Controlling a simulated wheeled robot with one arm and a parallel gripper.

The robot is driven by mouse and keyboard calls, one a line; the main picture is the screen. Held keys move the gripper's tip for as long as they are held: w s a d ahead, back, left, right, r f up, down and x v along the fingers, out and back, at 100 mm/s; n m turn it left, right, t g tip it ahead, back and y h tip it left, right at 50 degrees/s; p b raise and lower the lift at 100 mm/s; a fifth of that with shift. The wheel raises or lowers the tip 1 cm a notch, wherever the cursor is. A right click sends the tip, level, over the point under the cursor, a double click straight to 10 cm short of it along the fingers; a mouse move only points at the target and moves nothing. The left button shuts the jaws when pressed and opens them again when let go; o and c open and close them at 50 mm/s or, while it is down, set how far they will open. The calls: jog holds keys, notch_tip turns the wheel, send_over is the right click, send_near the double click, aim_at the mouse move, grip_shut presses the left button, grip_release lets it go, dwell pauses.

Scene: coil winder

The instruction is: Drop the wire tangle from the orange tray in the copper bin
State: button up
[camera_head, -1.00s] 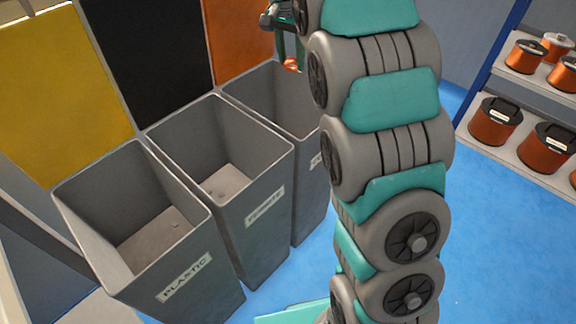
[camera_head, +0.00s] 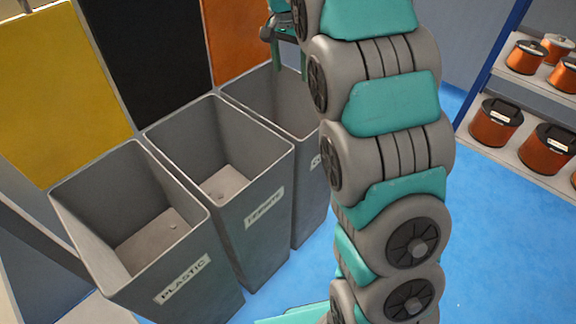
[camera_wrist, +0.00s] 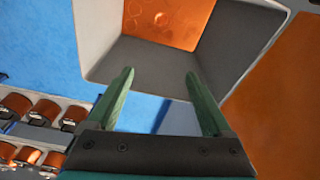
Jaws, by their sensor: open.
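My gripper (camera_head: 289,58) is open and empty above the third bin. In the wrist view its two green fingers (camera_wrist: 161,75) stand apart over the near rim of this grey bin (camera_wrist: 240,50). This is the copper bin (camera_head: 309,200), below an orange panel; my arm hides part of it and most of its label. The wrist view shows an orange-copper bottom in the bin with faint round shapes (camera_wrist: 160,18). I cannot tell whether one of them is the wire tangle. The orange tray is not in view.
The plastic bin (camera_head: 180,285) and a middle bin (camera_head: 255,230) stand to the left, both open and seemingly empty. Shelves with copper spools (camera_head: 497,125) stand at the right. Blue floor (camera_head: 490,240) is clear between.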

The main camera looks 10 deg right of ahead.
notch_tip(320, 180, up, 8)
jog(key=shift+s+a+f, duration=0.15)
jog(key=shift+s+a, duration=0.25)
jog(key=shift+s, duration=0.05)
dwell(0.5)
